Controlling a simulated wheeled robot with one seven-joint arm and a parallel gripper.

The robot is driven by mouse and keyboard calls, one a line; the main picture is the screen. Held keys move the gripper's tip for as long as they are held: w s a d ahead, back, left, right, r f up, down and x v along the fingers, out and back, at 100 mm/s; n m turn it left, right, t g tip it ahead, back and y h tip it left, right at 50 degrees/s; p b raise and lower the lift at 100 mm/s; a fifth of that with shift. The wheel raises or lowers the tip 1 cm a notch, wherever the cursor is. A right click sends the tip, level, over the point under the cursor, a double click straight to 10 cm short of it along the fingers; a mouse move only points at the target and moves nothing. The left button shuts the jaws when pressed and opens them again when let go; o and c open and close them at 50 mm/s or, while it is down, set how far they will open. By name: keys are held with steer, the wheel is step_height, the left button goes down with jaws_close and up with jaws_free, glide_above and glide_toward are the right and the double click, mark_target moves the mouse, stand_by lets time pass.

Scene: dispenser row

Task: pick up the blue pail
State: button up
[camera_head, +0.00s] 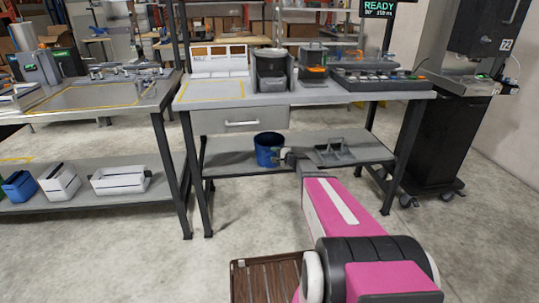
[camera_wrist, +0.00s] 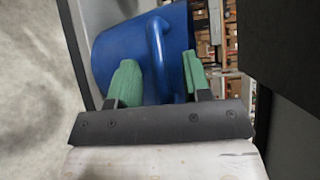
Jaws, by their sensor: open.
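The blue pail (camera_head: 267,148) stands on the lower shelf of the middle workbench. In the wrist view the pail (camera_wrist: 112,55) fills the upper middle and appears turned sideways, with its curved handle (camera_wrist: 157,50) facing the camera. My gripper (camera_wrist: 160,80) is open, with green fingertips on either side of the handle. I cannot tell whether either fingertip touches the handle or the pail. In the head view my gripper (camera_head: 287,157) is small and dark at the pail's right side.
A grey tray with a handle (camera_head: 343,152) lies on the same shelf, right of my gripper. The tabletop (camera_head: 300,98) overhangs the shelf, with a drawer (camera_head: 241,123) above the pail. Table legs (camera_head: 196,190) frame the shelf. Bins (camera_head: 119,180) stand on the left bench's shelf.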

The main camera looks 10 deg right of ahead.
jaws_close()
